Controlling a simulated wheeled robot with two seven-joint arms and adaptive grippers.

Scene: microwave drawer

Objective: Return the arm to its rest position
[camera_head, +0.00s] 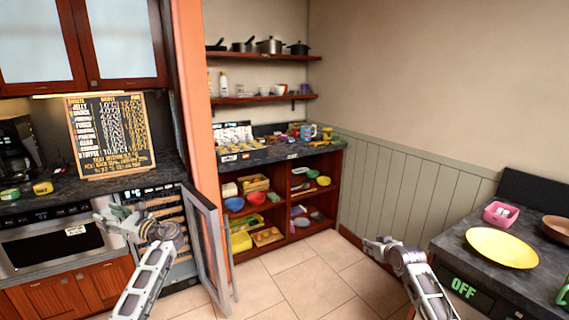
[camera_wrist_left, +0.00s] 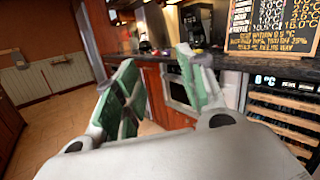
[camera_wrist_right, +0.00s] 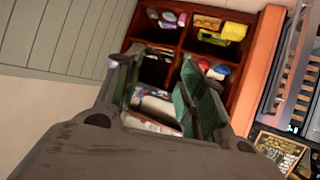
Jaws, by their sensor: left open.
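My left gripper (camera_head: 117,219) is raised in front of the built-in steel microwave drawer (camera_head: 50,243) at the left. In the left wrist view its two green-padded fingers (camera_wrist_left: 160,92) are spread, with nothing between them. My right gripper (camera_head: 376,247) is held above the floor, left of the right-hand counter. In the right wrist view its fingers (camera_wrist_right: 158,90) are apart and empty, with the shelf unit beyond them. The microwave drawer's front looks closed in the head view. Both grippers appear clear of any object.
A wine cooler's glass door (camera_head: 208,250) stands open just right of my left arm. A dark counter (camera_head: 470,262) with a yellow plate (camera_head: 502,248) stands at the right. A wooden shelf unit (camera_head: 286,228) is at the back. Tiled floor (camera_head: 318,270) is free between my arms.

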